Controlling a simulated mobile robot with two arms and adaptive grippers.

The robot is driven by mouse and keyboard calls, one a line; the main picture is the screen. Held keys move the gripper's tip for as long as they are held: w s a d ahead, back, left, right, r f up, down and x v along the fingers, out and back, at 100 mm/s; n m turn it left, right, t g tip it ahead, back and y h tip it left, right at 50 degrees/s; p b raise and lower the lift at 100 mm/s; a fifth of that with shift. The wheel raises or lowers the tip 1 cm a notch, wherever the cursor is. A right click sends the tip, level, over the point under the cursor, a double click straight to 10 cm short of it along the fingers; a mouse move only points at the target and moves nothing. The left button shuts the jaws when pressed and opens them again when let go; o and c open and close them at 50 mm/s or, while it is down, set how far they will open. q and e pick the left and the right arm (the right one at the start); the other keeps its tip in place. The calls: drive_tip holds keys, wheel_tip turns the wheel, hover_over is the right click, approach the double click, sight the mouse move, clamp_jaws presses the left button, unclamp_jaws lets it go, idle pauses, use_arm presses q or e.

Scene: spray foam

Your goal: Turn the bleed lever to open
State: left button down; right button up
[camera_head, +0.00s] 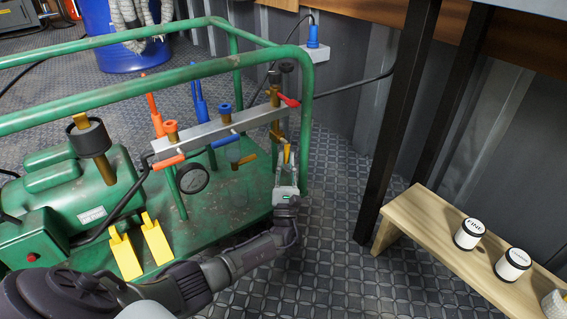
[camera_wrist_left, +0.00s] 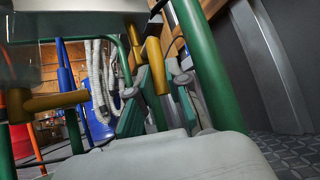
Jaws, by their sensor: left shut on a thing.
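My left gripper (camera_head: 287,165) reaches in over the right end of the green cart. It is shut on a small yellow lever (camera_head: 287,153), which I take for the bleed lever. The lever stands roughly upright below the right end of the grey manifold (camera_head: 220,130), beside a brass pipe fitting (camera_head: 275,126). In the left wrist view the yellow lever (camera_wrist_left: 155,62) is between the green-padded fingers of the left gripper (camera_wrist_left: 160,85). The fingers partly hide it. My right gripper is not in view.
A red lever (camera_head: 289,101) sits just above, with orange and blue valves along the manifold. The green tube frame (camera_head: 306,120) rises close to the right of the gripper. A gauge (camera_head: 192,178) hangs left. A wooden bench (camera_head: 430,225) with white canisters stands right.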

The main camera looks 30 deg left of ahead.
use_arm(q)
drive_tip(key=shift+w+d+n+y, duration=0.15)
drive_tip(key=shift+w+n+y, duration=0.05)
drive_tip(key=shift+n+y, duration=0.6)
drive_tip(key=c, duration=1.1)
unclamp_jaws()
drive_tip(key=shift+c, duration=0.2)
